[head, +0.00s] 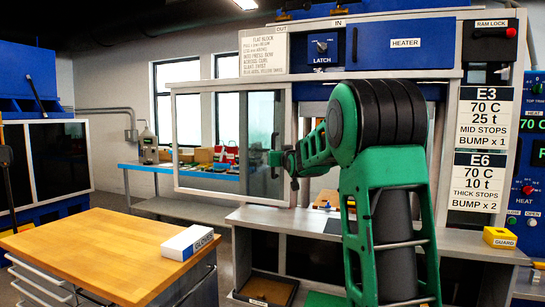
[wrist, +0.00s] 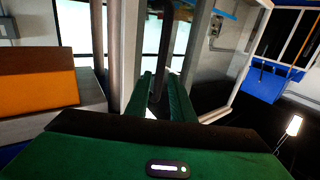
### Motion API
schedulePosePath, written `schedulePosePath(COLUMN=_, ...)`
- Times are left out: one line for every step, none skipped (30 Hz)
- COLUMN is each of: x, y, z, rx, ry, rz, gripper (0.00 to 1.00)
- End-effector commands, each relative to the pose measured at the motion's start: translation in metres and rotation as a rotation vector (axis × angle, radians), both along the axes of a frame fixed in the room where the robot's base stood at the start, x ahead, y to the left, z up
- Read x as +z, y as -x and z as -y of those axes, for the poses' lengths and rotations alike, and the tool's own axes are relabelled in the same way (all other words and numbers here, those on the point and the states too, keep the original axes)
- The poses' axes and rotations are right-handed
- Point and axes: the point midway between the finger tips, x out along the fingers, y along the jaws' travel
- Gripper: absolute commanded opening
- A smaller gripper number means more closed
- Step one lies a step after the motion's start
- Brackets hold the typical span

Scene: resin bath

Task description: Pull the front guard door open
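The front guard door (head: 220,188) is a clear pane in a pale grey frame, at the left of the press opening in the head view. Window and bench show through it. Its dark upright handle (head: 274,143) is near the door's right edge. My gripper (head: 281,158) is at that handle. In the wrist view the dark handle bar (wrist: 165,40) runs down between the two green fingers of my gripper (wrist: 161,80), which look shut on it. My arm hides much of the press opening to the right.
A wooden-topped cart (head: 95,250) with a white glove box (head: 188,243) stands at the front left. The press shelf (head: 300,222) runs below the opening. A yellow guard block (head: 499,237) sits on its right end. Floor shows between cart and press.

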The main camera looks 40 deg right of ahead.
Motion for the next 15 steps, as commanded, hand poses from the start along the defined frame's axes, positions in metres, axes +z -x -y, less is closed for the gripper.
schedulePosePath(x=0.000, y=0.008, z=-0.003, rx=0.000, ry=-0.001, rz=0.000, gripper=0.22)
schedulePosePath(x=0.000, y=0.012, z=-0.005, rx=0.000, ry=-0.001, rz=0.000, gripper=0.22)
schedulePosePath(x=0.000, y=0.016, z=-0.007, rx=0.000, ry=0.000, rz=0.000, gripper=0.22)
schedulePosePath(x=0.000, y=0.019, z=-0.008, rx=0.000, ry=0.000, rz=-0.001, gripper=0.22)
schedulePosePath(x=0.000, y=0.022, z=-0.009, rx=0.000, ry=0.000, rz=-0.001, gripper=0.22)
schedulePosePath(x=0.000, y=0.025, z=-0.010, rx=0.000, ry=0.001, rz=-0.001, gripper=0.22)
schedulePosePath(x=0.000, y=0.027, z=-0.011, rx=0.000, ry=0.001, rz=0.000, gripper=0.22)
schedulePosePath(x=0.000, y=0.028, z=-0.011, rx=0.000, ry=0.001, rz=-0.001, gripper=0.22)
schedulePosePath(x=-0.001, y=0.030, z=-0.012, rx=0.000, ry=0.001, rz=-0.001, gripper=0.22)
schedulePosePath(x=-0.001, y=0.030, z=-0.012, rx=0.000, ry=0.001, rz=-0.001, gripper=0.22)
schedulePosePath(x=-0.001, y=0.031, z=-0.012, rx=0.000, ry=0.000, rz=-0.002, gripper=0.22)
schedulePosePath(x=-0.001, y=0.032, z=-0.013, rx=0.000, ry=0.000, rz=-0.002, gripper=0.22)
schedulePosePath(x=-0.001, y=0.032, z=-0.012, rx=-0.001, ry=0.000, rz=-0.002, gripper=0.22)
schedulePosePath(x=-0.001, y=0.032, z=-0.012, rx=-0.001, ry=0.001, rz=-0.001, gripper=0.22)
schedulePosePath(x=-0.001, y=0.032, z=-0.012, rx=-0.001, ry=0.001, rz=-0.001, gripper=0.22)
